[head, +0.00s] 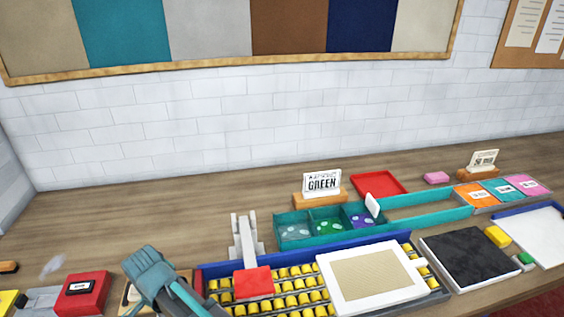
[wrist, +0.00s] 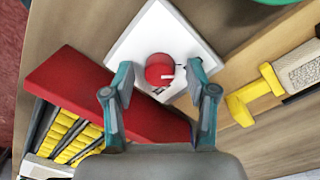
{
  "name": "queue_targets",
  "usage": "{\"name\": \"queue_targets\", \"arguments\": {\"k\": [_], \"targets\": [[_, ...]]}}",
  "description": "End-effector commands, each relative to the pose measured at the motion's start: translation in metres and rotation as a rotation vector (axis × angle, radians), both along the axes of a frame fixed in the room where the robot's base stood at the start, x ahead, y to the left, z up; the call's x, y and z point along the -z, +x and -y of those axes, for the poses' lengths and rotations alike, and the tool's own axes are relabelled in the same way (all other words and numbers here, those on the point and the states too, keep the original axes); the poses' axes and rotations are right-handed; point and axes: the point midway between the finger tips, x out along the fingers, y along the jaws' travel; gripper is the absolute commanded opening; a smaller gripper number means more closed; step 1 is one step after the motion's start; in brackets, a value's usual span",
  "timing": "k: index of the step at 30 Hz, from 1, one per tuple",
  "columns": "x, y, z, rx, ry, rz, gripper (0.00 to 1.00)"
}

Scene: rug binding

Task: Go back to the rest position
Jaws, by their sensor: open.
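My gripper (wrist: 159,93) is open in the wrist view, with its two teal-grey fingers spread apart. A round red knob or cap (wrist: 159,70) on a white square plate (wrist: 133,42) shows between and beyond the fingers. I cannot tell whether the fingers touch anything, but nothing is clamped between them. In the head view, a teal-grey part of my arm reaches in at the lower left, beside the roller bed; the fingertips cannot be made out there.
A yellow roller bed (head: 290,284) carries a cream-framed panel (head: 336,288). A red bar (wrist: 80,88) and yellow-handled tool (wrist: 250,98) flank my gripper in the wrist view.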

Motion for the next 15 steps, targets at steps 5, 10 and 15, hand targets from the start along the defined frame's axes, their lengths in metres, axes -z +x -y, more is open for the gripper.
{"name": "queue_targets", "arguments": {"k": [5,10,15], "targets": [[0.0001,0.0002,0.0001,0.109,0.000,0.000,0.57],[0.0000,0.0001,0.0003,0.161,0.000,-0.001,0.57],[0.0000,0.0000,0.0002,0.172,0.000,0.000,0.57]]}}
